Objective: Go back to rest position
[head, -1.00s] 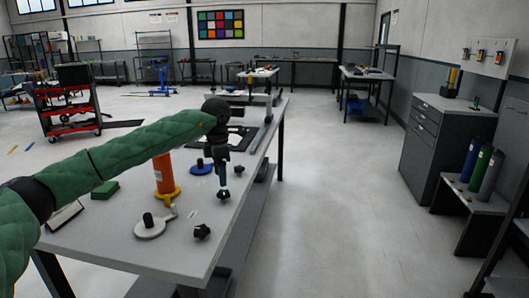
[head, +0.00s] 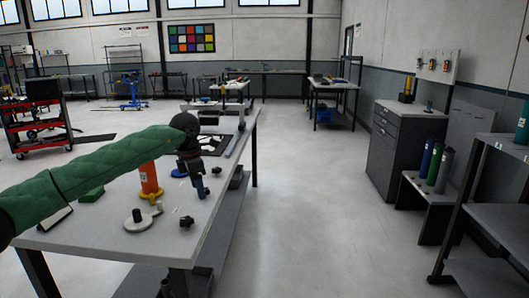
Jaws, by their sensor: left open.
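My left arm comes in from the left in a green padded sleeve and reaches over the grey table (head: 95,236). My left gripper (head: 203,193) points down above the table's right part, open, with nothing seen between its fingers. An orange cylinder (head: 150,178) on a yellow base stands left of the gripper. A white round piece with a black knob (head: 137,222) lies nearer the front. A small black knob (head: 187,221) sits just below the gripper in the picture. My right gripper is not in view.
A blue round piece (head: 179,173) and a green block (head: 91,194) lie on the table. Clear floor (head: 300,220) runs along its right side. At right stand a grey drawer cabinet (head: 393,150), coloured cylinders (head: 435,165) on a bench and a dark shelf (head: 500,220).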

